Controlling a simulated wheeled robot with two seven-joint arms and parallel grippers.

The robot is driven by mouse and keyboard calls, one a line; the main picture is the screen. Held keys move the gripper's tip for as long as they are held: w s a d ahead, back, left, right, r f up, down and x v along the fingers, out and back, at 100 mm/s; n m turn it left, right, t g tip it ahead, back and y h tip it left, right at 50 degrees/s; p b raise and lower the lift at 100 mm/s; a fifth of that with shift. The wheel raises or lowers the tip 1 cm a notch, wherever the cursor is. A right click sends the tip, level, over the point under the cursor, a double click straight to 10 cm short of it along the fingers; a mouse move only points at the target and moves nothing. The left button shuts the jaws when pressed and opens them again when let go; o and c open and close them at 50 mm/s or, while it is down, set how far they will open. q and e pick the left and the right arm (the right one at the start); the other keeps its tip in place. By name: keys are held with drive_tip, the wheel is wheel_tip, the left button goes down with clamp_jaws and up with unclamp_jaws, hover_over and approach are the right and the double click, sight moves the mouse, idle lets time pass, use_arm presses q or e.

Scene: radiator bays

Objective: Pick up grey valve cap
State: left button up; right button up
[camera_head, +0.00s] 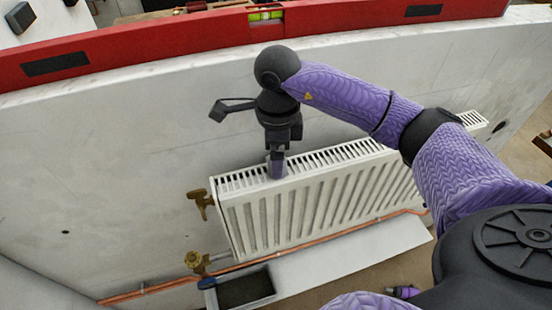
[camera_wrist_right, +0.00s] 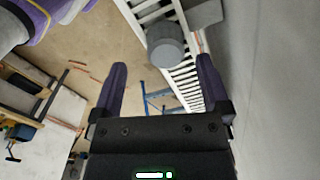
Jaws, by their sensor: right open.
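The grey valve cap (camera_wrist_right: 167,50) is a short round cylinder in the right wrist view.
The white radiator (camera_head: 320,205) stands close to a pale wall (camera_head: 110,150) with a red spirit level (camera_head: 140,45) on its top edge. Brass valves (camera_head: 200,203) sit at the radiator's left end. A dark tray (camera_head: 245,288) and a copper pipe (camera_head: 145,291) lie below.

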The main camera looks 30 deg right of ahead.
drive_tip(key=f, duration=0.3)
drive_tip(key=shift+w+d+f, duration=0.15)
drive_tip(key=shift+w+d, duration=0.05)
drive_tip(key=shift+w, duration=0.05)
use_arm(q)
drive_tip(key=shift+w+r, duration=0.35)
drive_tip(key=shift+w, duration=0.2)
use_arm(e)
drive_tip(key=shift+f, duration=0.3)
